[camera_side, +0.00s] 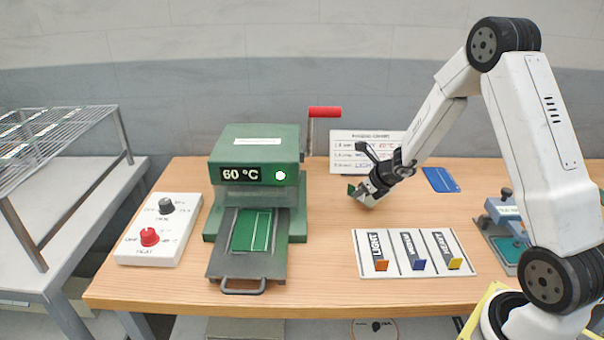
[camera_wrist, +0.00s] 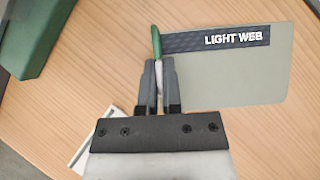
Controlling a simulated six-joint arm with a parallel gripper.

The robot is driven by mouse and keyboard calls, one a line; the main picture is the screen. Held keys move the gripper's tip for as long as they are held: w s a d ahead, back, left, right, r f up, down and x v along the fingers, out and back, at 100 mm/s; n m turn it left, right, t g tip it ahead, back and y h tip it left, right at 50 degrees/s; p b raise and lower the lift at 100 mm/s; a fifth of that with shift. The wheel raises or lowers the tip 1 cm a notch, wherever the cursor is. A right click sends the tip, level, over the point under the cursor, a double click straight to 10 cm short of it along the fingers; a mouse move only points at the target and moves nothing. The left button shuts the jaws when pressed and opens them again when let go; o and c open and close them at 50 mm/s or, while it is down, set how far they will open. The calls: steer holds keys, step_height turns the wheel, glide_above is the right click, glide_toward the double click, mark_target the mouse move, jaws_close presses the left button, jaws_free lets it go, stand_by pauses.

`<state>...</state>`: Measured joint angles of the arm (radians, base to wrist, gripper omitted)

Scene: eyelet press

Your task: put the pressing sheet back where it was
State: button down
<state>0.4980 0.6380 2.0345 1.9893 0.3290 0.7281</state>
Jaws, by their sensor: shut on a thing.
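My gripper (camera_side: 360,196) is above the table, right of the green press, with its fingers angled down and left. In the wrist view its fingers (camera_wrist: 163,70) are shut on a thin green piece (camera_wrist: 156,40), seen edge-on with a pale lower part; I take it as the pressing sheet. Its green end (camera_side: 351,188) shows at the fingertips in the side view. Most of it is hidden. The press (camera_side: 255,150) reads 60 °C. Its tray (camera_side: 222,262) is pulled out, with a green piece with white lines (camera_side: 251,231) on it.
A grey-green plate (camera_wrist: 235,80) marked LIGHT WEB shows beside the fingers. A white board (camera_side: 391,266) has three labelled, tabbed places. A control box (camera_side: 160,230), a blue card (camera_side: 440,179), a chart (camera_side: 345,140) and a blue press (camera_side: 500,215) stand around. Wood between press and gripper is clear.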

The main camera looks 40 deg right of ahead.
steer(key=shift+w+f, duration=0.1)
steer(key=shift+f, duration=1.45)
steer(key=shift+f, duration=0.15)
steer(key=c, duration=0.8)
jaws_free()
steer(key=shift+s+r, duration=0.35)
steer(key=shift+r, duration=0.25)
steer(key=v, duration=1.1)
steer(key=shift+f, duration=0.1)
steer(key=shift+a, duration=0.1)
